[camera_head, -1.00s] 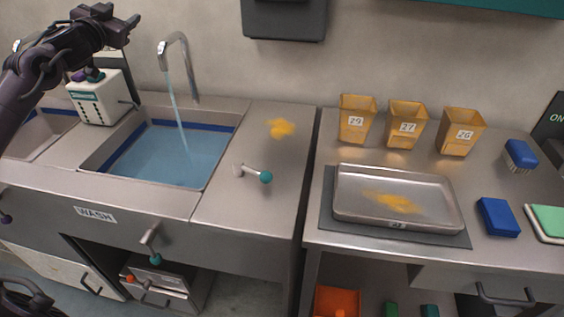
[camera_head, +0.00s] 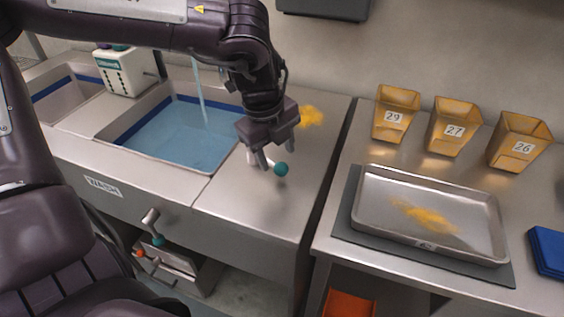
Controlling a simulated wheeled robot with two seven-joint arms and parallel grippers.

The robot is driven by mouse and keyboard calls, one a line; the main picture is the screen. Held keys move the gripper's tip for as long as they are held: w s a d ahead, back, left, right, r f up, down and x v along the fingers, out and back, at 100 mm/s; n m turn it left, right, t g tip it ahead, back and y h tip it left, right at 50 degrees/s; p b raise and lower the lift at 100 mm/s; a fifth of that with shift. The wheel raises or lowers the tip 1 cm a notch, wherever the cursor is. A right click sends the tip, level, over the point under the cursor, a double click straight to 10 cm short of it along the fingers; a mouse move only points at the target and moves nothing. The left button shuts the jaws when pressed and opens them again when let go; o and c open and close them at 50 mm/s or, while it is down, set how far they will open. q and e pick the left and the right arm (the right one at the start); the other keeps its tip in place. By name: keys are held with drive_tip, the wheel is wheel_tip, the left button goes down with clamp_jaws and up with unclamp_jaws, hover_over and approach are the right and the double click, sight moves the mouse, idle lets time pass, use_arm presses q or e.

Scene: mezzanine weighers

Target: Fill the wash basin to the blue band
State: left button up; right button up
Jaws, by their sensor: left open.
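The wash basin (camera_head: 128,146), labelled WASH on its front, holds blue water, with a blue band visible around its inner wall above the water. A stream from the tap (camera_head: 199,88) runs into it; the spout is mostly hidden behind my left arm. A second teal-knobbed lever (camera_head: 154,228) sits on the basin's front. My right gripper is not in view.
A white dispenser box (camera_head: 124,72) stands behind the basin at left. To the right, a metal tray (camera_head: 472,194) with yellow powder lies on a dark mat, before bins numbered 29 (camera_head: 396,112), 27 (camera_head: 453,126) and 26 (camera_head: 519,141). Yellow powder (camera_head: 311,116) lies on the counter behind my gripper.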

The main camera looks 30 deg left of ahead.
sight(280, 164)
use_arm(q)
drive_tip(key=f, duration=0.2)
drive_tip(key=w+f, duration=0.1)
drive_tip(key=f, duration=0.1)
drive_tip(key=shift+d+f, duration=0.15)
drive_tip(key=shift+f, duration=0.2)
drive_tip(key=shift+c, duration=0.3)
drive_tip(key=shift+w, duration=0.1)
clamp_jaws()
